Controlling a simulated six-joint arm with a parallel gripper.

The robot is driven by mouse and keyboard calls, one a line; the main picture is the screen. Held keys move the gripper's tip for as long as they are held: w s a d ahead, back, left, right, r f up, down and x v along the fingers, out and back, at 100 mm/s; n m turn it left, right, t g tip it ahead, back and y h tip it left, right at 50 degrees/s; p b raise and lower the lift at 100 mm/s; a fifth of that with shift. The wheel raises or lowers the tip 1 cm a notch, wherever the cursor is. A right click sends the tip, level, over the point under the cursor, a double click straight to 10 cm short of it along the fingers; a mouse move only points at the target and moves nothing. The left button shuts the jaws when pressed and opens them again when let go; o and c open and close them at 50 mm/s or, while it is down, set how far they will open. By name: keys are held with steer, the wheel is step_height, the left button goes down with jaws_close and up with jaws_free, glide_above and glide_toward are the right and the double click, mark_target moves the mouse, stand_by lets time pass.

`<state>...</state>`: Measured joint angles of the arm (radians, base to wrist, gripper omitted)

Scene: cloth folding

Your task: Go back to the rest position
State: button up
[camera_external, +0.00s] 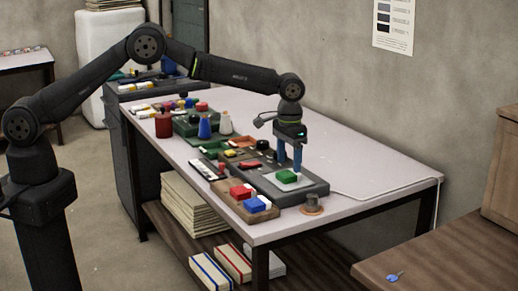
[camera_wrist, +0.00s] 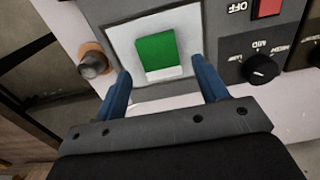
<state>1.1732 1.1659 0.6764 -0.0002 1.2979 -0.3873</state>
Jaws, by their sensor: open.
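My gripper (camera_external: 289,166) has two blue fingers pointing down over the front part of the table. It is open and empty, with its fingers apart. Below it a green square piece (camera_external: 287,177) sits on a white plate on a dark grey panel (camera_external: 318,190). In the wrist view the green piece (camera_wrist: 155,52) shows between and beyond the two fingertips (camera_wrist: 161,68). I cannot tell the exact height gap between the fingertips and the plate. My arm reaches from the left over the table, with its elbow raised.
The table (camera_external: 365,172) is clear on its right side, apart from a white cable. A black knob (camera_wrist: 260,69) and a red switch (camera_wrist: 267,8) are on the panel. Red and blue blocks (camera_external: 257,204), a red canister (camera_external: 163,124) and a blue cone (camera_external: 204,128) stand left of the gripper.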

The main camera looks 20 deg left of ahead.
mark_target(289, 173)
step_height(289, 173, down, 3)
step_height(289, 173, up, 11)
step_height(289, 173, down, 11)
steer(key=shift+f, duration=0.2)
steer(key=r, duration=0.2)
steer(key=s+r, duration=0.1)
steer(key=r, duration=0.2)
steer(key=shift+s, duration=0.1)
steer(key=s+a+r, duration=0.2)
steer(key=s+r, duration=0.4)
steer(key=s, duration=0.5)
steer(key=s+a+f, duration=0.2)
steer(key=s+a, duration=0.1)
steer(key=a, duration=1.2)
steer(key=w+f, duration=0.1)
steer(key=w, duration=0.1)
steer(key=w+f, duration=0.2)
steer(key=w, duration=0.1)
steer(key=w+f, duration=0.2)
steer(key=w, duration=0.1)
steer(key=shift+d+f, duration=0.1)
steer(key=shift+w+f, duration=0.25)
steer(key=shift+w, duration=0.2)
